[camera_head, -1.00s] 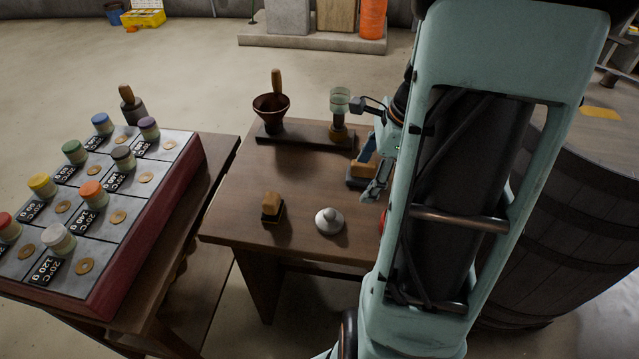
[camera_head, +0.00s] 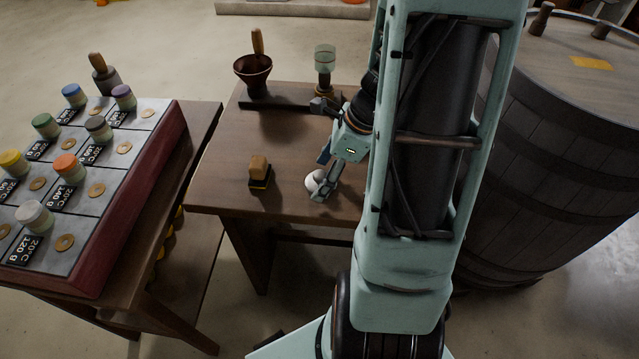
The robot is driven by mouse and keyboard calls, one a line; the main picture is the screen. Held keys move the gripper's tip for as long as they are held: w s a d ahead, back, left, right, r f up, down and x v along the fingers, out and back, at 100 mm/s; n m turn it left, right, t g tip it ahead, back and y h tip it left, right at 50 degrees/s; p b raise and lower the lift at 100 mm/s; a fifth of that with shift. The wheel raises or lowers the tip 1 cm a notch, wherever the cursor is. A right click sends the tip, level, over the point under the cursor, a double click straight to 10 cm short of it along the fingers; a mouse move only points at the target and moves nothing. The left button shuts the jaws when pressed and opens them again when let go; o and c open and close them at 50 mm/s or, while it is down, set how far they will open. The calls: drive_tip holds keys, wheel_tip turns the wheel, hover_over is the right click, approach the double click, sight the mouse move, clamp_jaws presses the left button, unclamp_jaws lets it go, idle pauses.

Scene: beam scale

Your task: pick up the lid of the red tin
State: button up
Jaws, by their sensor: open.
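A small round silvery lid (camera_head: 311,182) lies on the wooden table, near the middle of its front part. My gripper (camera_head: 322,178) is open and low over the table at the lid, covering its right side. One finger hides part of the lid. I cannot tell whether the fingers touch it or stand around it. The red tin is not visible now; my arm covers the right part of the table.
A wooden-topped block (camera_head: 259,172) stands left of the lid. A rack of jars (camera_head: 120,190) is at left, a barrel (camera_head: 570,170) at right. The table's left front is clear.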

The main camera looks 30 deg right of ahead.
drive_tip(key=shift+w+a+f, duration=0.1)
drive_tip(key=shift+f, duration=0.2)
drive_tip(key=shift+c, duration=0.4)
drive_tip(key=c, duration=0.9)
drive_tip(key=shift+c, duration=0.3)
drive_tip(key=shift+r, duration=0.2)
